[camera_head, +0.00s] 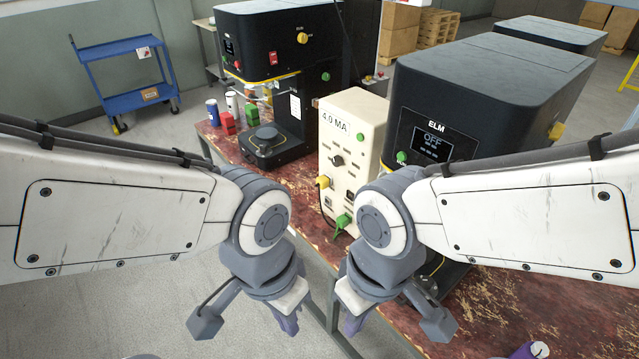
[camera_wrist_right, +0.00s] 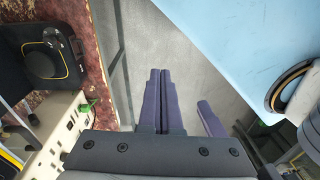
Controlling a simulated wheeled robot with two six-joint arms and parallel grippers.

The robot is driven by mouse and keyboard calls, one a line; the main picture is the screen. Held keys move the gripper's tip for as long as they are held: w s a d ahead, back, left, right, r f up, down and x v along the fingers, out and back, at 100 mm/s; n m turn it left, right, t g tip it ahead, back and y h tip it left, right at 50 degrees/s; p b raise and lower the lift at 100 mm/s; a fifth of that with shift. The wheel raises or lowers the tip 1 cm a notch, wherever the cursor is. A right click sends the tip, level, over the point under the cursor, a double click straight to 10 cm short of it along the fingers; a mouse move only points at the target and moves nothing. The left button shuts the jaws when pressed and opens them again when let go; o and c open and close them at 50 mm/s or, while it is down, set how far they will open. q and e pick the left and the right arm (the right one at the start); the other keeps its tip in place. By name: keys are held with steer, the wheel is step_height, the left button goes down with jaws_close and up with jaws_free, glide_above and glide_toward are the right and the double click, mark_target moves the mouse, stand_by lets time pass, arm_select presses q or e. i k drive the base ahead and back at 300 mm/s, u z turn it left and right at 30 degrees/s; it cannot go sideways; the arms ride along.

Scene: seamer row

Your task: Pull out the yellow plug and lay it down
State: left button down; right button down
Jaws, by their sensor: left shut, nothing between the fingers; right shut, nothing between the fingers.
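A yellow plug (camera_head: 323,182) sits in the front of a cream box (camera_head: 350,118) marked "4.0 MA" on the bench. A green plug (camera_head: 342,222) is in the same box, lower and to the right, with a cable hanging from it. My left gripper (camera_head: 289,322) is shut and empty in front of the bench, pointing down. My right gripper (camera_head: 353,322) is shut and empty, nearer the bench edge. Its closed fingers (camera_wrist_right: 160,78) show over bare floor in the right wrist view. Neither gripper touches the box or the plug.
The reddish worn bench (camera_head: 489,308) carries a black machine (camera_head: 281,42) left of the box and a black "ELM" machine (camera_head: 485,85), reading OFF, on the right. Small red and green blocks (camera_head: 227,122) and cans stand at the left. A blue cart (camera_head: 125,75) stands behind.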

mark_target(322, 182)
steer(key=u, duration=2.05)
steer(key=i, duration=2.7)
steer(key=z, duration=3.7)
